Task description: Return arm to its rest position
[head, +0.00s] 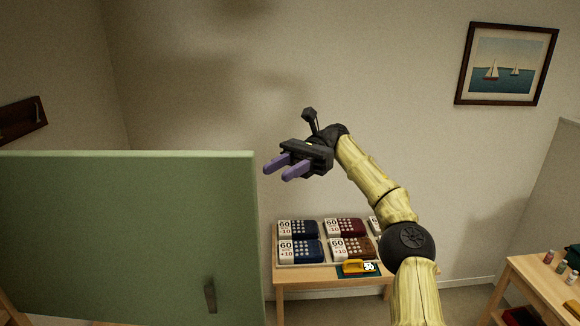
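My gripper (280,169) is raised in the middle of the head view, in front of the back wall. Its two purple fingers point to the left and stand apart with nothing between them. My yellow arm rises from the bottom right and bends left at the top. The gripper appears above and in front of a wooden table, touching nothing that I can see.
A large green panel (130,238) fills the lower left. The wooden table (312,283) holds several dark blue and red-brown packs with white labels and a yellow-handled item (353,266). Another wooden table (545,288) with small bottles stands at right. A framed picture hangs above.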

